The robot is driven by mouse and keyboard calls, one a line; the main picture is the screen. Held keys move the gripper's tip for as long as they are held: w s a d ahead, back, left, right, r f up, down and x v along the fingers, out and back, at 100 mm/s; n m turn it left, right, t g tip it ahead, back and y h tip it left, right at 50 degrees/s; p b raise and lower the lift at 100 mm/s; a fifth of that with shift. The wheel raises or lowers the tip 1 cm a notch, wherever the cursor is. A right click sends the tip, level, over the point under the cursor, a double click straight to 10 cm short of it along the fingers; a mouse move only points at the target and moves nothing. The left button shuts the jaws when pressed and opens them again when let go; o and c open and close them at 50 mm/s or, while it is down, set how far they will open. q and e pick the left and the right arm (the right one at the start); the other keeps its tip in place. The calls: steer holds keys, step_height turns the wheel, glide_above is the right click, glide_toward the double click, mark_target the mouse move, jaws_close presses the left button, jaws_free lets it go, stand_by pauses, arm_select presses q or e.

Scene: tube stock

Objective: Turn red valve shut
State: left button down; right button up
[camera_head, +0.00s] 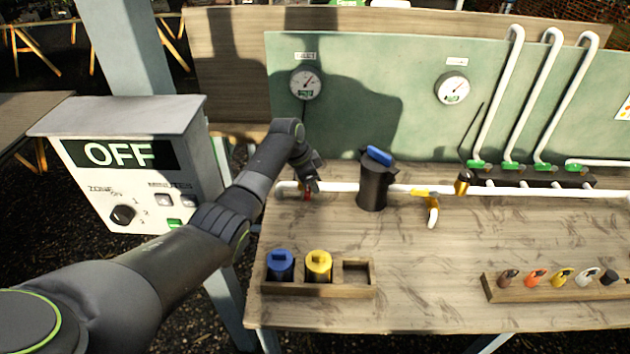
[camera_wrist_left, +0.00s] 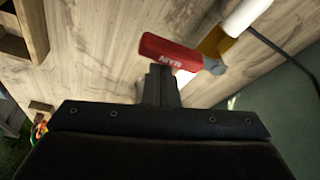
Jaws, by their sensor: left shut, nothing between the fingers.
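The red valve handle (camera_wrist_left: 170,52) shows in the left wrist view, with lettering on it, beside a brass-coloured fitting (camera_wrist_left: 215,42) on the white pipe (camera_wrist_left: 246,12). In the head view only a small bit of the red valve (camera_head: 307,196) shows beneath my gripper. My left gripper (camera_head: 313,184) is at the left end of the pipe, over the valve. Its closed fingers (camera_wrist_left: 161,84) are right by the handle in the wrist view, with nothing between them; whether they touch it I cannot tell. My right gripper is not in view.
A black canister with a blue handle (camera_head: 374,186) stands right of the valve. A yellow valve (camera_head: 428,194) is further along. A wooden rack (camera_head: 345,291) holds blue and yellow caps. A control box (camera_head: 100,110) reads OFF. The front table middle is clear.

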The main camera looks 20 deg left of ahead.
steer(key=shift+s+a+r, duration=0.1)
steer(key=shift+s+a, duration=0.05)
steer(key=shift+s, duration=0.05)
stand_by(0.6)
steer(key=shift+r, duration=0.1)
